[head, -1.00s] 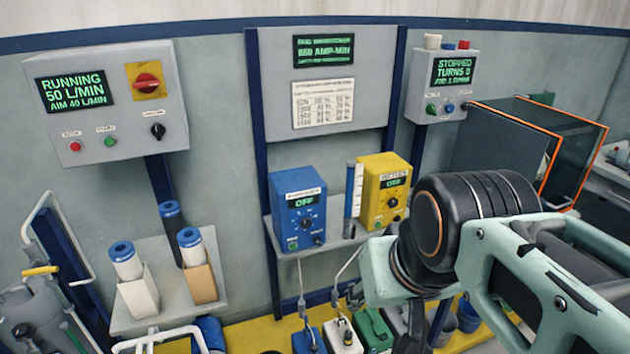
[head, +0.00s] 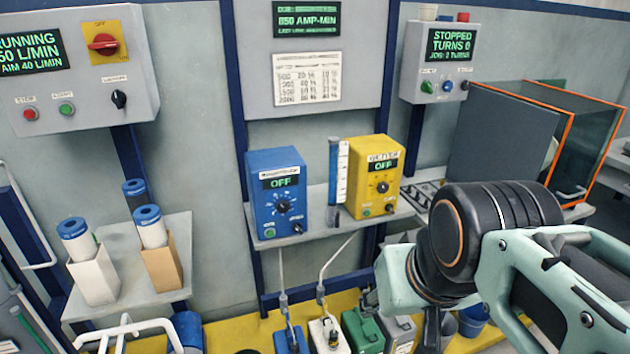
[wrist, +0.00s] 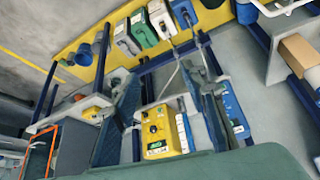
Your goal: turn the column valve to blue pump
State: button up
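The blue pump (head: 277,190) stands on the wall shelf, its display reading OFF. The yellow pump (head: 378,180) stands to its right, also OFF. A slim white and dark-blue column (head: 337,172) stands upright between them; a small dark part shows near its foot, but I cannot tell the valve's setting. In the wrist view the yellow pump (wrist: 158,130) lies between my gripper's (wrist: 167,88) two spread fingers, some way beyond them. The column (wrist: 184,130) shows beside it, and the blue pump (wrist: 233,112) is partly behind the right finger. My gripper is open and empty.
The shelf (head: 302,233) bears the pumps. Hoses hang to several canisters (head: 362,330) on a yellow floor strip. Control boxes (head: 85,70) hang left and right (head: 445,62). An orange-edged glass tank (head: 575,140) is at right. Two blue-capped cartridges (head: 75,230) stand in boxes at left.

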aim_at(338, 220)
jog(key=i+z, duration=0.2)
jog(key=z, duration=0.15)
jog(key=i+j+z, duration=0.15)
jog(key=z, duration=0.2)
